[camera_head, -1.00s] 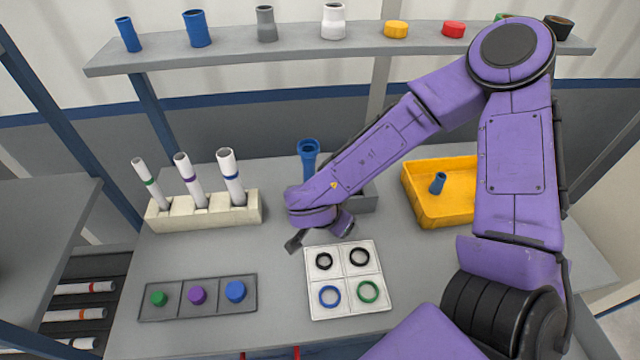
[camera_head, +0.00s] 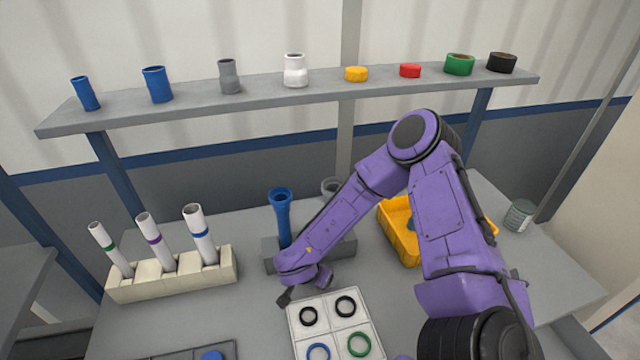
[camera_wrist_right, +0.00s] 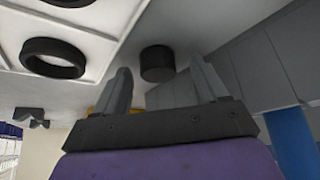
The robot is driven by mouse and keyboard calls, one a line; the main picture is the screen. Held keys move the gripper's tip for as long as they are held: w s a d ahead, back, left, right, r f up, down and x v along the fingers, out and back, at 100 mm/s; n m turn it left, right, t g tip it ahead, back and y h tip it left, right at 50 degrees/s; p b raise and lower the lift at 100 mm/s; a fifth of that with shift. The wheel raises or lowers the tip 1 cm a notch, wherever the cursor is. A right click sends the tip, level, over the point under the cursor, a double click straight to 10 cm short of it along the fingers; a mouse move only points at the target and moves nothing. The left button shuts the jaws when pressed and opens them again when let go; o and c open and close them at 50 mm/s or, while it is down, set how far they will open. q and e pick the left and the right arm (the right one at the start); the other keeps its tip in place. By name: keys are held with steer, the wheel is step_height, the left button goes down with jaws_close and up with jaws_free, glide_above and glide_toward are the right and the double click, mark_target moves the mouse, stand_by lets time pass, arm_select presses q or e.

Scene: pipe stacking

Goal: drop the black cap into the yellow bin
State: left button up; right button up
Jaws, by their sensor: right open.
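A small black cap (camera_wrist_right: 157,64) stands on the table in the right wrist view, ahead of my right gripper (camera_wrist_right: 160,90) and in line with the gap between its fingers. The fingers are apart and hold nothing. In the head view my right gripper (camera_head: 303,287) is low over the table, just behind the white ring tray, and the cap is hidden there by the gripper and arm. The yellow bin (camera_head: 398,238) stands at the back right, partly covered by my right arm, with a blue piece in it. My left gripper is not in view.
The white tray (camera_head: 295,318) with black, blue and green rings is just in front of the gripper. A grey block (camera_head: 346,246) with an upright blue pipe (camera_head: 282,215) stands behind it. A pipe rack (camera_head: 140,289) is left. A shelf (camera_head: 330,87) with fittings spans the back.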

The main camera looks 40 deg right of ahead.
steer(key=shift+d+f, duration=0.1)
steer(key=shift+f, duration=0.05)
steer(key=shift+s, duration=0.1)
steer(key=shift+c, duration=0.6)
jaws_close()
steer(key=shift+r, duration=0.2)
